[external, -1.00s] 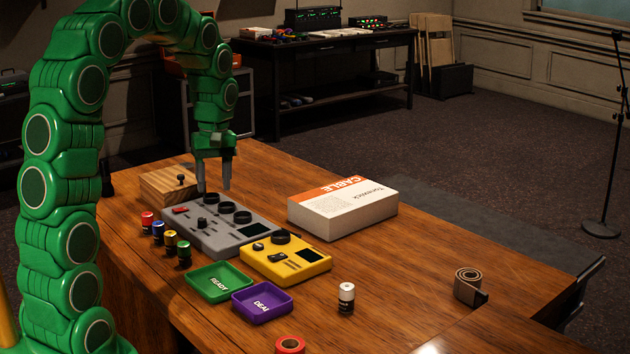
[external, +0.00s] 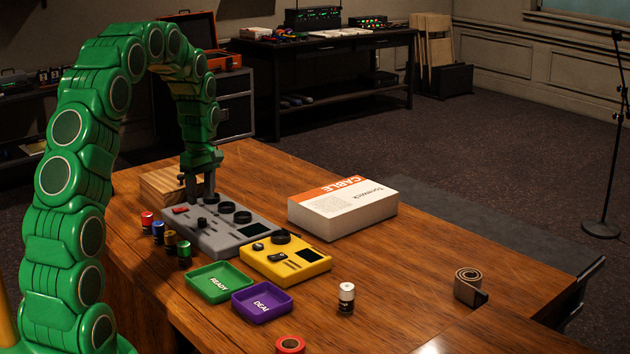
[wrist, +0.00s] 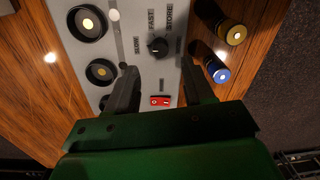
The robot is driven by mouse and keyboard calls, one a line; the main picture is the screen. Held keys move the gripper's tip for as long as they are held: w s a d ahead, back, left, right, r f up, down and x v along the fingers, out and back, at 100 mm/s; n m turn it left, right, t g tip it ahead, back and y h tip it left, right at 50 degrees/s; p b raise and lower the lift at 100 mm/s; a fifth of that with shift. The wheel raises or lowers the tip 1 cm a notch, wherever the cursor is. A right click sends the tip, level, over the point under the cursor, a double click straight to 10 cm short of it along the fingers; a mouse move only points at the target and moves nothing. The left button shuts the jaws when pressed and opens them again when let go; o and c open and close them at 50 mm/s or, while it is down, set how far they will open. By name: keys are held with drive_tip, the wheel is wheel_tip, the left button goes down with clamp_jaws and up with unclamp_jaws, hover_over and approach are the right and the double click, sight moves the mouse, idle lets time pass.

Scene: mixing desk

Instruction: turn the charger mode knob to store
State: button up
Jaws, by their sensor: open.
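The charger is a grey panel (external: 243,234) on the wooden desk, with several black round sockets. Its mode knob (wrist: 157,47) is small and black, with SLOW, FAST and STORE lettered around it in the wrist view. It also shows in the external view (external: 202,222). I cannot tell surely which label its pale mark faces. My gripper (wrist: 161,84) is open and empty, pointing down near the panel's far left end. In the wrist view its fingers flank the red rocker switch (wrist: 160,100), and the knob lies beyond the fingertips, apart from them.
Several coloured battery cells (external: 158,232) stand along the panel's left side, close to one finger in the wrist view. A yellow tester (external: 285,262), a green tray (external: 220,296), a purple tray (external: 263,317) and a cable box (external: 343,216) are nearby. A wooden box (external: 160,190) stands behind.

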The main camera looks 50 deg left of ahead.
sight(202, 219)
wheel_tip(202, 219, down, 6)
drive_tip(key=shift+s+f, duration=0.15)
drive_tip(key=shift+f, duration=0.1)
drive_tip(key=shift+d, duration=0.1)
clamp_jaws()
